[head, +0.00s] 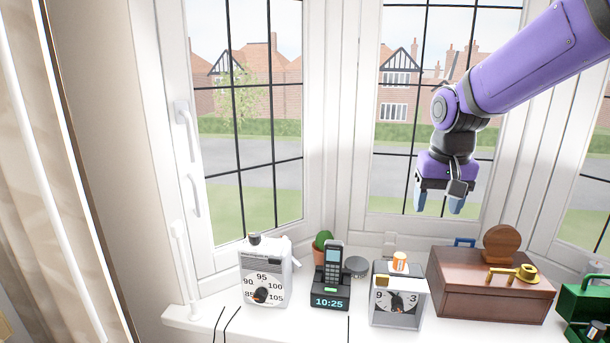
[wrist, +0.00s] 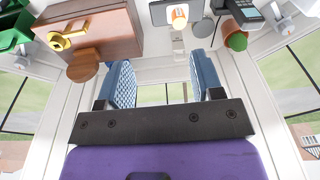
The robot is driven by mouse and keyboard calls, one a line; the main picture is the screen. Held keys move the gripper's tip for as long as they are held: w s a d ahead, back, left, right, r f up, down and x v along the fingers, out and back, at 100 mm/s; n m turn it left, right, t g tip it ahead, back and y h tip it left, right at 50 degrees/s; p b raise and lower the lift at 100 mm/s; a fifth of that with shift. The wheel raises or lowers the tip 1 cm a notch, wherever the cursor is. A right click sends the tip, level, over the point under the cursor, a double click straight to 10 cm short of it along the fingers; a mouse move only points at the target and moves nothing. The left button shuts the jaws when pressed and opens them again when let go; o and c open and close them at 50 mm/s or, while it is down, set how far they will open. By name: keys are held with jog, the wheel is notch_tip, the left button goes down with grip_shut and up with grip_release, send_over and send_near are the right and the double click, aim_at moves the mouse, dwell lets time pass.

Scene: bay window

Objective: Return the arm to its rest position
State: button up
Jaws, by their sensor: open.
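My gripper (head: 438,203) is at the end of my purple arm, in the upper right of the head view. It hangs in front of the window, above the sill and apart from everything on it. Its two blue-padded fingers point down. In the wrist view my gripper (wrist: 165,85) shows its fingers well apart, with only the sill edge and window between them. It holds nothing.
On the sill (head: 270,325) stand a white radio (head: 264,285), a phone in a clock dock (head: 331,280), a cactus pot (head: 318,254), a small clock box (head: 398,300), a brown wooden box (head: 490,290) with a gold key-like piece (head: 514,275), and a green box (head: 583,305). The air left of my gripper is clear.

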jog(key=s+d+r+t, duration=0.2)
jog(key=s, duration=0.9)
jog(key=s+d+r+n+t, duration=0.1)
jog(key=s+d+r, duration=0.1)
jog(key=s, duration=0.9)
jog(key=shift+s+d+r+n+t, duration=0.2)
jog(key=shift+s+r+n+t, duration=0.15)
jog(key=shift+r, duration=0.45)
